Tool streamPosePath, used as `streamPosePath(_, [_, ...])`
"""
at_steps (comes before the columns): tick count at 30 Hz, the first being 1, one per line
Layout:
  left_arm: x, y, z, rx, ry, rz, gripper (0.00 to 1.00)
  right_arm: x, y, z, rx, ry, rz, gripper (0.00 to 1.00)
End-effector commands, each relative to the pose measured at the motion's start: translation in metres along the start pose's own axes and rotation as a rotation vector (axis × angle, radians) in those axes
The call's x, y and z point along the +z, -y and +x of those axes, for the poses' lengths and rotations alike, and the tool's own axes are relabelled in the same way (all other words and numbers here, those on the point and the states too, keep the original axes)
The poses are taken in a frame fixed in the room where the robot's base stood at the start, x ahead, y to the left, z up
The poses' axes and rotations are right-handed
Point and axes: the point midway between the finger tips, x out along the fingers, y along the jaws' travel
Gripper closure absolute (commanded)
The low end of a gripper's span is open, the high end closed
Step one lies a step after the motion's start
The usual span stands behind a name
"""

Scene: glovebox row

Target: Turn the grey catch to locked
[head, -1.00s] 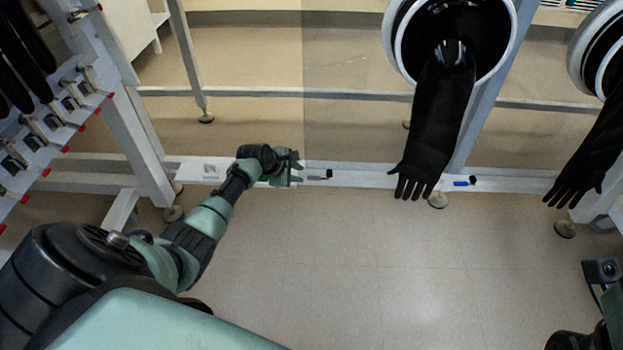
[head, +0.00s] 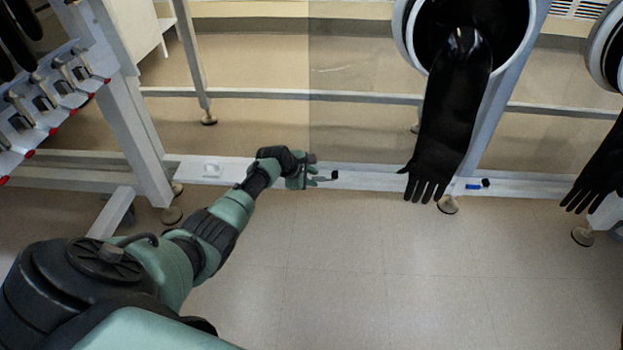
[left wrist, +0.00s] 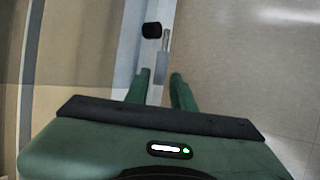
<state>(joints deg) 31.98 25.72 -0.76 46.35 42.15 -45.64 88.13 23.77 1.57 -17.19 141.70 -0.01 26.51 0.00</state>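The grey catch (head: 325,179) is a small grey lever beside a black knob on the white rail (head: 385,180). In the left wrist view the grey lever (left wrist: 166,40) lies just beyond my fingertips, with the black knob (left wrist: 151,30) to its left. My left gripper (head: 311,177) is at the rail, at the left end of the catch. My right gripper is out of view.
A blue catch (head: 473,186) with a black knob is farther right on the rail. A black glove (head: 445,130) hangs from a round port (head: 408,35) between the catches. A rack (head: 50,100) stands at left. The floor in front is clear.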

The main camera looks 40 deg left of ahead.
Motion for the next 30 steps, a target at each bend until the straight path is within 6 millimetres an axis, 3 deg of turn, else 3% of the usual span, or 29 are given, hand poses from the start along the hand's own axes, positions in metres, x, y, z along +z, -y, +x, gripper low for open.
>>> streamPosePath(2, [0.0002, 0.0, -0.0001, 0.0, 0.0, 0.0, 0.78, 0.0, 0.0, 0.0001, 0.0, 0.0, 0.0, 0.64])
streamPosePath(4, [0.0002, 0.0, -0.0001, 0.0, 0.0, 0.0, 0.98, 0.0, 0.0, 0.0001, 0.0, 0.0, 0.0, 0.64])
streamPosePath(5, [0.0002, 0.0, -0.0001, 0.0, 0.0, 0.0, 1.0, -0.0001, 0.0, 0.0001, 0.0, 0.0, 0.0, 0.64])
streamPosePath(30, [0.0001, 0.0004, 0.0, -0.001, 0.0, 0.0, 1.0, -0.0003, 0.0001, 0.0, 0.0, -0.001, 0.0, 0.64])
